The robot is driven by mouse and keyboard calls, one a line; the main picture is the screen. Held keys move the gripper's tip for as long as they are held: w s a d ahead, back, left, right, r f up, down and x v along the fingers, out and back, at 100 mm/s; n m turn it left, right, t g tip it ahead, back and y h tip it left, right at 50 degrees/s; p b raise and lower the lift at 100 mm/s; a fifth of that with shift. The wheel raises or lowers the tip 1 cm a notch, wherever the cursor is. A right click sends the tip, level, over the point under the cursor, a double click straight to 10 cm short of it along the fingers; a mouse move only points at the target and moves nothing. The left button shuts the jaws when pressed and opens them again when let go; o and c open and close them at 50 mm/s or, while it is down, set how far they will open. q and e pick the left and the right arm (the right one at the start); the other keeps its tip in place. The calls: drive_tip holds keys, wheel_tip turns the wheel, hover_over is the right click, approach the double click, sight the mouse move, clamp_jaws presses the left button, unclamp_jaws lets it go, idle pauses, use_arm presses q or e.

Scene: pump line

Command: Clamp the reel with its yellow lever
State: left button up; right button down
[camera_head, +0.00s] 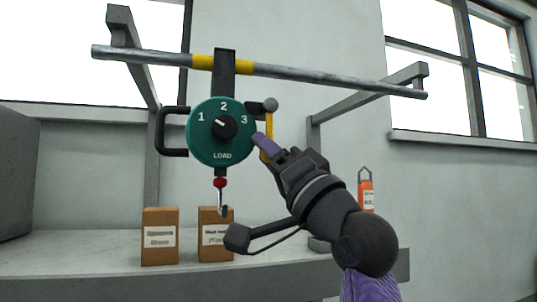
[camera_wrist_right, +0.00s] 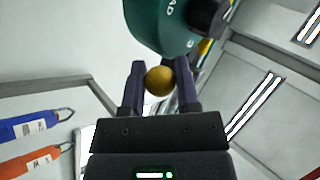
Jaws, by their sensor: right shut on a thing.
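The green round reel (camera_head: 207,147) hangs from the grey pipe (camera_head: 310,75) by a dark bracket. Its face reads 1, 2, 3 and LOAD around a black knob (camera_head: 225,127). The yellow lever (camera_head: 269,124) is at the reel's right side and points down from a grey round part (camera_head: 270,104). My right gripper (camera_head: 262,148) is at the lever's lower end. In the right wrist view its two fingers are shut on the lever's yellow ball end (camera_wrist_right: 159,81), with the reel (camera_wrist_right: 160,25) just beyond. My left gripper is not in view.
A red ball and hook (camera_head: 221,190) hang below the reel. A black handle (camera_head: 165,132) sticks out left of the reel. Grey brackets (camera_head: 143,70) carry the pipe.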

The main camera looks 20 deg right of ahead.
drive_tip(key=shift+c, duration=1.8)
unclamp_jaws()
drive_tip(key=b+v, duration=0.5)
drive_tip(key=v, duration=0.5)
drive_tip(key=shift+w, duration=0.1)
